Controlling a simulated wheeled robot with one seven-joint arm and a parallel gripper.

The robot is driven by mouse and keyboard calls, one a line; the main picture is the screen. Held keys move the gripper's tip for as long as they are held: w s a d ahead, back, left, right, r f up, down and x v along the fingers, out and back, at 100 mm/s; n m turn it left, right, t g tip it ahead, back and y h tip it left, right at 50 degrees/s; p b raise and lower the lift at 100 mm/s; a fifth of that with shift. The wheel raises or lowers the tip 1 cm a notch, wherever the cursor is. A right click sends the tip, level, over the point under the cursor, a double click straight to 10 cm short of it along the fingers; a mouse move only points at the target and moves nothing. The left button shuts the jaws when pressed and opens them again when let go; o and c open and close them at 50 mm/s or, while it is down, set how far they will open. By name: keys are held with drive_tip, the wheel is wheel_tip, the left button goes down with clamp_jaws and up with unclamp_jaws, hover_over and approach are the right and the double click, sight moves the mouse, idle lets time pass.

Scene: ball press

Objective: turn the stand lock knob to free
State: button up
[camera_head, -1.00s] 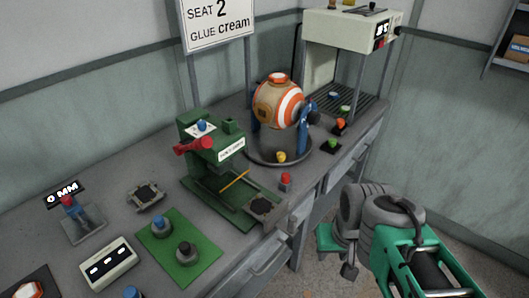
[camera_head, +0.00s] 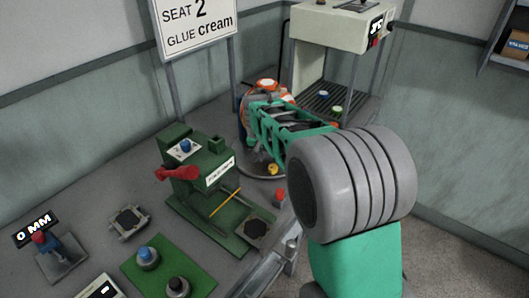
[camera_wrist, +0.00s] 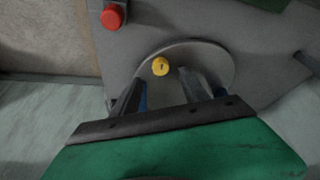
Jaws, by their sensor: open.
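The stand lock knob appears to be the small yellow knob (camera_head: 272,169) on the front of the round grey stand base, below the orange-and-white ball (camera_head: 266,85). In the wrist view the yellow knob (camera_wrist: 161,66) has a small dark mark on top and sits on the grey disc (camera_wrist: 215,57). My gripper (camera_wrist: 164,80) is open, its two fingers pointing toward the disc. The knob appears between and just beyond the fingertips; I see no contact. In the head view my arm covers much of the ball and stand, and the fingertips cannot be made out.
A red button (camera_head: 279,195) stands near the knob at the table edge; it also shows in the wrist view (camera_wrist: 113,16). A green press (camera_head: 195,172) with a red handle stands to the left. A cream dispenser machine (camera_head: 335,28) stands behind.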

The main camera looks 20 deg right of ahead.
sight(273, 167)
drive_tip(key=x, duration=0.7)
drive_tip(key=shift+w+d+f, duration=0.2)
drive_tip(key=shift+w+f, duration=0.05)
drive_tip(key=shift+w, duration=0.1)
drive_tip(key=shift+c, duration=0.4)
clamp_jaws()
